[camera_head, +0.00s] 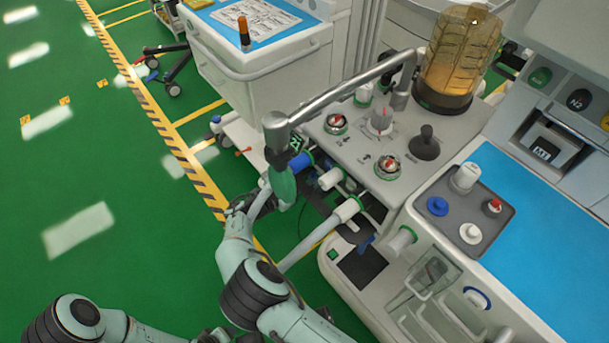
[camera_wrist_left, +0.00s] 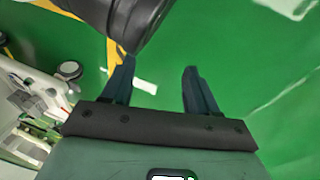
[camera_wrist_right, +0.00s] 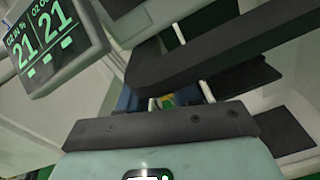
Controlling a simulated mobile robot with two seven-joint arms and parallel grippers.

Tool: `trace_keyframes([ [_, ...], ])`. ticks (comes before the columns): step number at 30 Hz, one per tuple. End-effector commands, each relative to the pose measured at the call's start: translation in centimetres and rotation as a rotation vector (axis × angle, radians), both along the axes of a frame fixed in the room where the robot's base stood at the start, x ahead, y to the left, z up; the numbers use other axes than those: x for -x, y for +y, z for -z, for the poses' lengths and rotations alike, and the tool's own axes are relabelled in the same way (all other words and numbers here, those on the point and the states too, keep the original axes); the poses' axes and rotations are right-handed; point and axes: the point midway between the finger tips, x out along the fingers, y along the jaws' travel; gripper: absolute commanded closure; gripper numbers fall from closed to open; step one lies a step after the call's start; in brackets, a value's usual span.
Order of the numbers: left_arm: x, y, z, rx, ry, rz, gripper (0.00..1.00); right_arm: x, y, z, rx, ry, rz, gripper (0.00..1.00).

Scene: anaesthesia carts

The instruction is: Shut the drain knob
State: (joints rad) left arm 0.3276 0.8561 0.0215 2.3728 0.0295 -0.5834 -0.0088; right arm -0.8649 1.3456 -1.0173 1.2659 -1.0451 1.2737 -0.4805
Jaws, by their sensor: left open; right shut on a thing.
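My right gripper (camera_head: 262,193) is beside the front of the grey anaesthesia machine (camera_head: 345,150), below its overhanging metal arm and by the hanging green bag (camera_head: 283,182). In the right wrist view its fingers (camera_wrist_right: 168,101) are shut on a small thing. That thing is mostly hidden behind a dark bar (camera_wrist_right: 200,55); from its place I take it as the drain knob, but its shape and turn cannot be seen. My left gripper (camera_wrist_left: 158,70) is open and empty above the green floor, away from the machine.
A small screen (camera_wrist_right: 45,40) reading 21 and 21 hangs close to my right gripper. White ports (camera_head: 348,209) and a blue-ended fitting (camera_head: 300,162) stick out nearby. A white cart (camera_head: 265,60) stands behind. The green floor at left is free.

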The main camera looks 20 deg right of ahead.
Motion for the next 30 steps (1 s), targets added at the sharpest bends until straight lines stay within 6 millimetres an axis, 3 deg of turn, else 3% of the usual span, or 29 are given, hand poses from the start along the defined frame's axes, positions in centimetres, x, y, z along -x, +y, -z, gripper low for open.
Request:
trace_keyframes([
  [3, 0.0, 0.0, 0.0, 0.000, 0.000, 0.000, 0.41, 0.0, 0.0, 0.0, -0.001, 0.001, 0.000, 0.97],
  [4, 0.0, 0.0, 0.0, 0.000, 0.000, 0.000, 0.41, 0.0, 0.0, 0.0, -0.001, 0.001, 0.000, 0.60],
  [6, 0.0, 0.0, 0.0, 0.000, 0.000, 0.000, 0.41, 0.0, 0.0, 0.0, -0.001, 0.001, 0.000, 0.41],
  [14, 0.0, 0.0, 0.0, 0.000, 0.001, 0.000, 0.41, 0.0, 0.0, 0.0, 0.000, 0.002, 0.000, 0.41],
  [19, -0.2, 0.0, -0.3, 0.000, -0.007, 0.001, 0.41, 0.3, 1.2, 0.0, -0.001, 0.002, -0.003, 0.41],
  [30, -1.3, -0.3, -1.6, -0.001, -0.047, 0.003, 0.41, 2.7, 8.7, -0.1, -0.001, 0.001, -0.004, 0.41],
])
